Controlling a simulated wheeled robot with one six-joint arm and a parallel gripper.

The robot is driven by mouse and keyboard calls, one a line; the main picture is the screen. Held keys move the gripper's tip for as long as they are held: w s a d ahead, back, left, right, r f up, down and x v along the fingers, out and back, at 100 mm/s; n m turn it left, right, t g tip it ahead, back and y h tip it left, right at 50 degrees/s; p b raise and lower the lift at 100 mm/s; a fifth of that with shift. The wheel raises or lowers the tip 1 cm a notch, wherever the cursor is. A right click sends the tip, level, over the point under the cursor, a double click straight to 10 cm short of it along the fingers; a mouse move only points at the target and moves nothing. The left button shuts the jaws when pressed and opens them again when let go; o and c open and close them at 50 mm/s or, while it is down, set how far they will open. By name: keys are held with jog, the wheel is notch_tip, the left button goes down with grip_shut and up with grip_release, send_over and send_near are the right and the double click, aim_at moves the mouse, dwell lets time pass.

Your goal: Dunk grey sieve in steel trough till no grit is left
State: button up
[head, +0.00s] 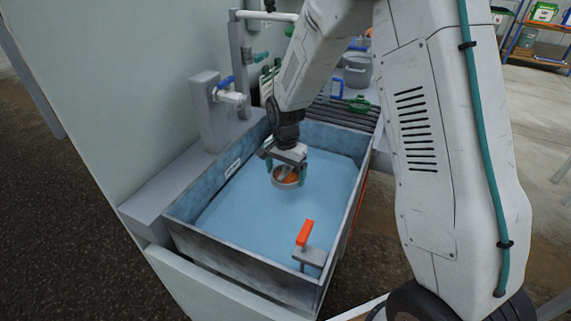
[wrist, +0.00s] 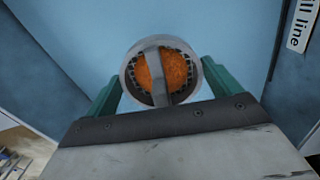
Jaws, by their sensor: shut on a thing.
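The grey sieve (wrist: 130,68) is a round ring with a bar across its top. Orange-brown material (wrist: 176,70) shows inside it. My gripper (head: 285,161) points down over the trough, and its green fingers (wrist: 160,80) are shut on the sieve, one on each side. In the head view the sieve (head: 286,182) hangs inside the trough at or just above the water; I cannot tell whether it touches. The steel trough (head: 231,277) is rectangular and holds blue water (head: 250,214). The sieve's underside is hidden.
An orange-handled valve (head: 305,234) stands at the trough's near right corner. A blue-handled tap (head: 228,92) is on the left wall side. A slatted rack with a green-handled item (head: 359,104) and a grey pot (head: 357,72) lie behind. A "fill line" label (wrist: 300,28) marks the trough wall.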

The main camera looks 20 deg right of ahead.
jog(key=shift+f, duration=4.35)
jog(key=shift+r, duration=9.25)
